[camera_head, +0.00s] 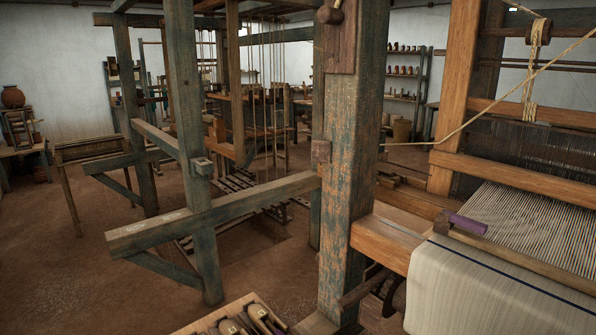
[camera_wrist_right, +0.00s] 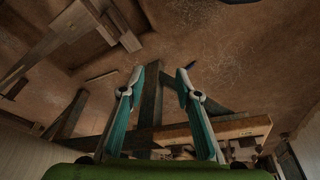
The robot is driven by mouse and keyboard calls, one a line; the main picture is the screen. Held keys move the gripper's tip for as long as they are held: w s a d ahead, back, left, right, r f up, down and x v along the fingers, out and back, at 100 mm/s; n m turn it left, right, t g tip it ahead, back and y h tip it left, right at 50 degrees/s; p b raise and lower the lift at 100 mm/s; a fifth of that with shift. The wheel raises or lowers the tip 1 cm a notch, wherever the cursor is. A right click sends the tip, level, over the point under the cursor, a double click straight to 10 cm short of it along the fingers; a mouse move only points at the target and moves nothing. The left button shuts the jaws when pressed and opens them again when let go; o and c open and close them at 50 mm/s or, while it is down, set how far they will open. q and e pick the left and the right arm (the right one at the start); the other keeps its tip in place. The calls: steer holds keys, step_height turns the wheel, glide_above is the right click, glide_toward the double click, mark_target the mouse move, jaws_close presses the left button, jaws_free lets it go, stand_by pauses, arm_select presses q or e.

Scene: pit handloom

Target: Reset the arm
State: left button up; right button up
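My right gripper (camera_wrist_right: 160,76) shows in the right wrist view. Its two teal fingers stand apart with nothing held between them. A dark wooden bar (camera_wrist_right: 150,105) shows beyond the gap, and a lighter beam (camera_wrist_right: 225,129) crosses behind the right finger. Brown floor (camera_wrist_right: 215,40) lies beyond the fingertips. Neither gripper shows in the head view, and my left gripper is in no view.
A thick wooden post (camera_head: 348,165) stands near the middle. The loom's striped cloth (camera_head: 490,290) and a purple item (camera_head: 465,223) are at right. A box of tools (camera_head: 245,318) is at the bottom. Bare floor (camera_head: 70,270) shows at lower left.

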step_height(320, 180, down, 24)
steer(key=s+g, duration=0.1)
steer(key=s, duration=0.1)
steer(key=s+d+f+g, duration=0.1)
steer(key=s+d+f, duration=0.2)
steer(key=s+f, duration=1.3)
steer(key=shift+s+f, duration=0.15)
steer(key=shift+s, duration=0.5)
steer(key=shift+d, duration=0.1)
steer(key=shift+c, duration=0.5)
